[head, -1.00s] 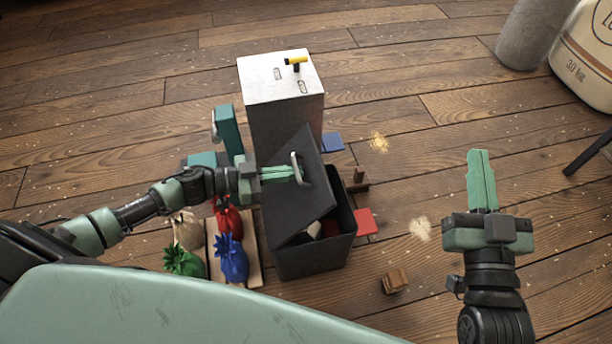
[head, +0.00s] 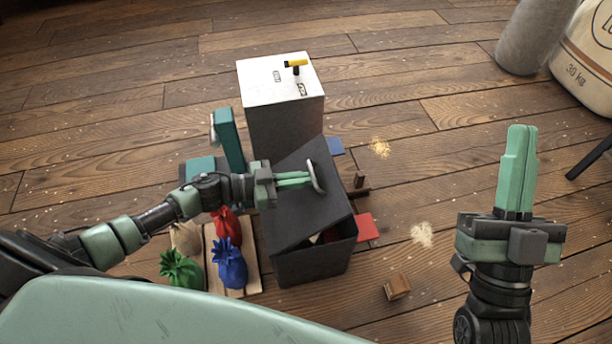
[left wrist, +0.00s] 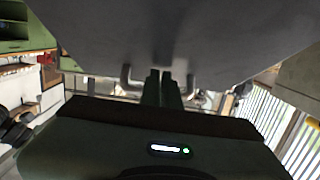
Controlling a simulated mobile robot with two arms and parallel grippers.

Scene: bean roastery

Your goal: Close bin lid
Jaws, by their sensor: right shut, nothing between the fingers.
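The dark grey bin (head: 312,268) stands on the wooden floor. Its dark lid (head: 298,222) is tilted, partly open, with a gap along the front and right where some contents show. My left gripper (head: 310,179) is at the pale lid handle (head: 318,176), its fingers close together on the bar. In the left wrist view, the fingers (left wrist: 163,88) lie between the bent ends of the handle (left wrist: 127,78), under the lid's grey face (left wrist: 190,40). My right gripper (head: 518,160) is shut and empty, out to the right, away from the bin.
A white-topped box (head: 280,78) with a yellow-handled tool (head: 296,65) stands behind the bin. A wooden block (head: 397,287) and spilled grains (head: 422,235) lie to the right.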

